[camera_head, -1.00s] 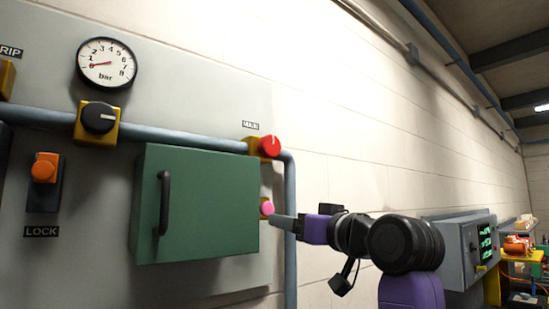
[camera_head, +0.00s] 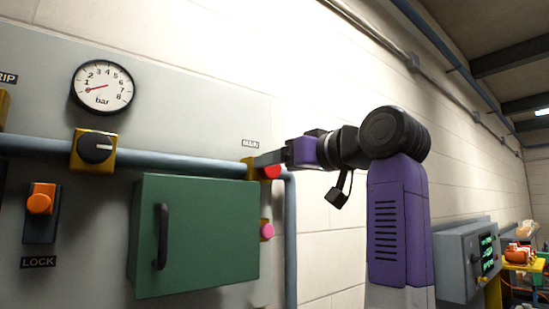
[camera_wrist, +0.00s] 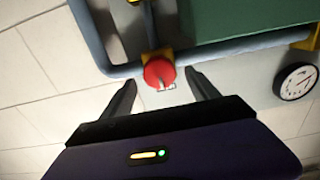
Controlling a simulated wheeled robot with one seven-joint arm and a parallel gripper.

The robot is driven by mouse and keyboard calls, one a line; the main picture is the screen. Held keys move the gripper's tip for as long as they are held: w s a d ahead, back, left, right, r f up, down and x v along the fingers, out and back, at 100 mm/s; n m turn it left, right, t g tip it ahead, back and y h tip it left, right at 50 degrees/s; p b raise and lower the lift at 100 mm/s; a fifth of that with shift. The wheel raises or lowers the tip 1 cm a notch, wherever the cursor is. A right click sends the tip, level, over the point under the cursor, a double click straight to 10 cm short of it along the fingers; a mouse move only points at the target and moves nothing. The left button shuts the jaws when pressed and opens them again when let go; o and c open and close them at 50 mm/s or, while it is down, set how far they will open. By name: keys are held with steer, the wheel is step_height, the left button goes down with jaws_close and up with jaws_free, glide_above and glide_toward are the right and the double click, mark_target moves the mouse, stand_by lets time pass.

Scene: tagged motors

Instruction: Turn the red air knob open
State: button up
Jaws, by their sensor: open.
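The red air knob (camera_head: 272,172) sits on a yellow mount on the blue-grey pipe, under a small label, near the right edge of the panel. In the head view it is partly hidden by my gripper (camera_head: 268,159), which reaches in from the right at its height. In the wrist view the red knob (camera_wrist: 159,72) shows between and just beyond the open fingers of my gripper (camera_wrist: 160,88), with a pale pointer mark on its face. The fingers stand on either side of it in the picture; I cannot tell whether they touch it.
A green cabinet (camera_head: 195,235) with a black handle juts out below the pipe (camera_head: 190,152). A pink button (camera_head: 267,230) is at its right. A black knob (camera_head: 95,147), a gauge (camera_head: 102,87) and an orange switch (camera_head: 40,200) are further left.

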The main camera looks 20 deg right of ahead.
steer(key=shift+x, duration=1.15)
steer(key=c, duration=1.3)
steer(key=shift+c, duration=0.2)
steer(key=shift+m, duration=0.3)
steer(key=shift+d+f+m, duration=0.15)
steer(key=shift+m, duration=4.2)
steer(key=shift+d+f+m, duration=0.1)
steer(key=shift+d+m, duration=0.05)
steer(key=shift+m, duration=4.2)
